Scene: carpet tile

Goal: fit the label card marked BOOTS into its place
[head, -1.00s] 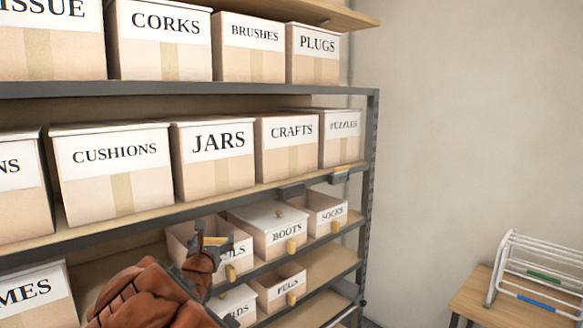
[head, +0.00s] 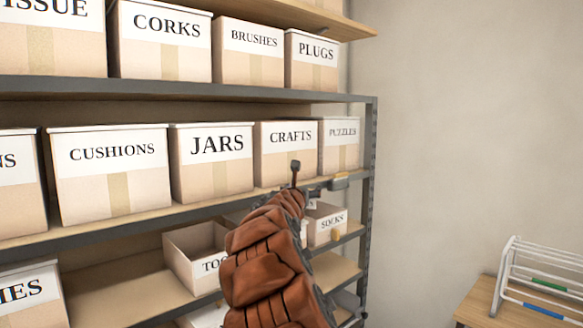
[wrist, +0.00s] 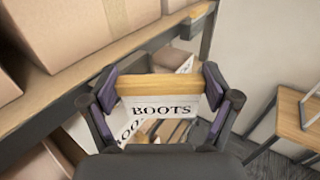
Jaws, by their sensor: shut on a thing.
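My gripper (wrist: 163,88) is shut on the BOOTS label card (wrist: 165,109), a white card with black letters and a wooden strip along its top. In the wrist view the card is between the two fingers, lettering upright and facing the camera. I cannot tell whether the card touches the shelf edge.
The CRAFTS box (head: 284,153) stands above and behind my gripper. A wooden table with a white rack (head: 545,275) stands right.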

